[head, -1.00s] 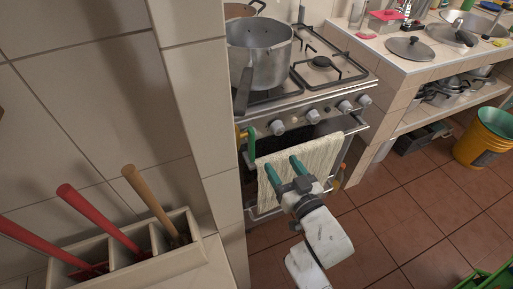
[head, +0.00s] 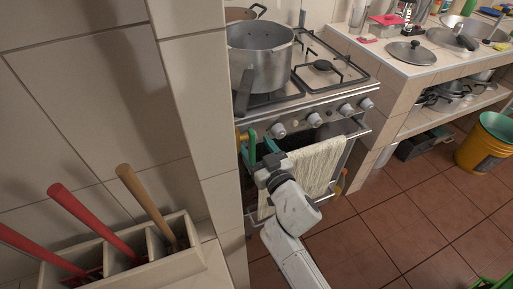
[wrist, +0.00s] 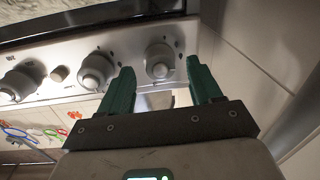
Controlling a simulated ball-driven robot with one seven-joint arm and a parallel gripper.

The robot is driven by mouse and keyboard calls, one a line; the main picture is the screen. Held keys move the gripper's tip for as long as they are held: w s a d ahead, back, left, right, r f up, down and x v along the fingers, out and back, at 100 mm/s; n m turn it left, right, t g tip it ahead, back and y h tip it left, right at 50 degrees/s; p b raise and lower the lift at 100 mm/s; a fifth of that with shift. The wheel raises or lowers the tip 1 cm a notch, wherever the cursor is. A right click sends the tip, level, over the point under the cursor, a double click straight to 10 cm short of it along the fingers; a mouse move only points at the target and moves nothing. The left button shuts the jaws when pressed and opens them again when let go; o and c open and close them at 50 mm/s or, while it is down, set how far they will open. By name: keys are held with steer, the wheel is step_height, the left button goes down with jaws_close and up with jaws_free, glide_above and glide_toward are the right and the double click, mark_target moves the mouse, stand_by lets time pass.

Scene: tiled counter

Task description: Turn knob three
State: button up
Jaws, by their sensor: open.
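Light grey round knobs line the stove's steel front panel; the head view shows one knob (head: 278,130) near the left, then others (head: 314,120) (head: 346,109) (head: 367,103) to its right. My gripper (head: 261,147), with green fingers, is at the panel's left end by the pillar. In the wrist view my gripper (wrist: 160,66) is open and empty, its fingertips either side of a knob (wrist: 160,62) in the picture; contact cannot be told. Two more knobs (wrist: 96,70) (wrist: 22,80) lie to its left there. Which knob is number three is not marked legibly.
A cream towel (head: 318,165) hangs on the oven door. A tiled pillar (head: 199,110) stands close on the left.

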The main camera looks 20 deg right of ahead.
steer(key=shift+w, duration=0.45)
